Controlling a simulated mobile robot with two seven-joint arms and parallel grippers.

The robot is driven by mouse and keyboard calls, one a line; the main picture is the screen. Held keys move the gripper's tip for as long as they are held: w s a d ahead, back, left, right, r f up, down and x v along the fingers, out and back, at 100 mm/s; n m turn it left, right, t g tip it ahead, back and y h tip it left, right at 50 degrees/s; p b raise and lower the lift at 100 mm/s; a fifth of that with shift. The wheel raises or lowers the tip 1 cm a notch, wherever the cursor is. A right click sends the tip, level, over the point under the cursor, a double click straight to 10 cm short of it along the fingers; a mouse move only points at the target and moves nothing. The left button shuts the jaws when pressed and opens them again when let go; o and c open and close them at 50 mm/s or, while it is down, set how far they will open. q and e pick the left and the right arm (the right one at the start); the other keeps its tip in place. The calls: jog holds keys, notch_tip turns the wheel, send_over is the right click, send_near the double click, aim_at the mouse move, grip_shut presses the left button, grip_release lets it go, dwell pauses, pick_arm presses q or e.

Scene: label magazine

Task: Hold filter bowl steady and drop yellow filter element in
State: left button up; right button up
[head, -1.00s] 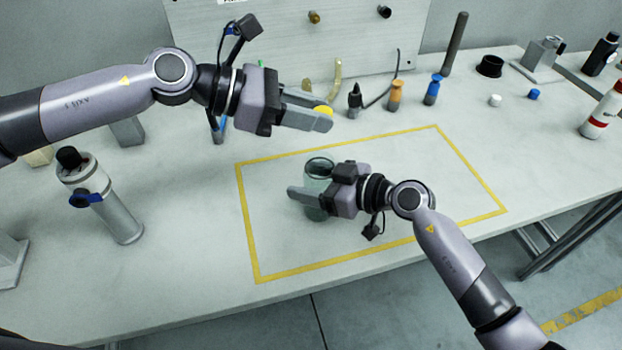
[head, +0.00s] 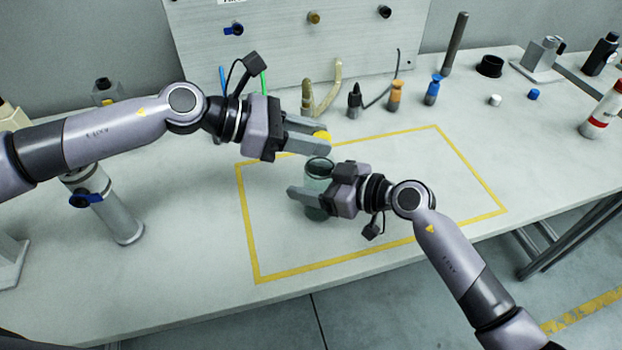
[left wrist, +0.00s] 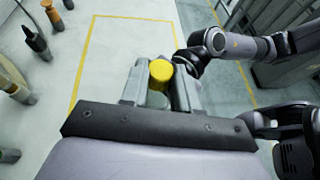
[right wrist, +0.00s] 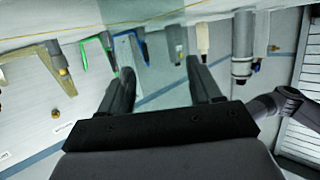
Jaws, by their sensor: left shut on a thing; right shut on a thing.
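The yellow filter element (head: 323,136) is held at the tips of my left gripper (head: 316,141), which is shut on it. It also shows between the fingers in the left wrist view (left wrist: 161,72). The clear, greenish filter bowl (head: 318,183) stands upright on the table with its dark-rimmed mouth facing up. My right gripper (head: 312,193) is shut around the bowl's side. The right wrist view shows its two fingers with see-through bowl wall (right wrist: 162,78) between them. The element is above and slightly behind the bowl's mouth in the head view, apparently clear of it.
A yellow taped rectangle (head: 247,222) surrounds the bowl's area and is otherwise clear. A grey cylinder with a blue valve (head: 117,212) stands at the left. Small bottles, including an orange one (head: 395,96) and a blue one (head: 433,90), stand behind, before a panel (head: 340,40).

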pick_arm(q)
jog(key=o, duration=1.1)
jog(key=v, duration=1.2)
pick_arm(e)
jog(key=o, duration=1.2)
jog(key=v, duration=1.2)
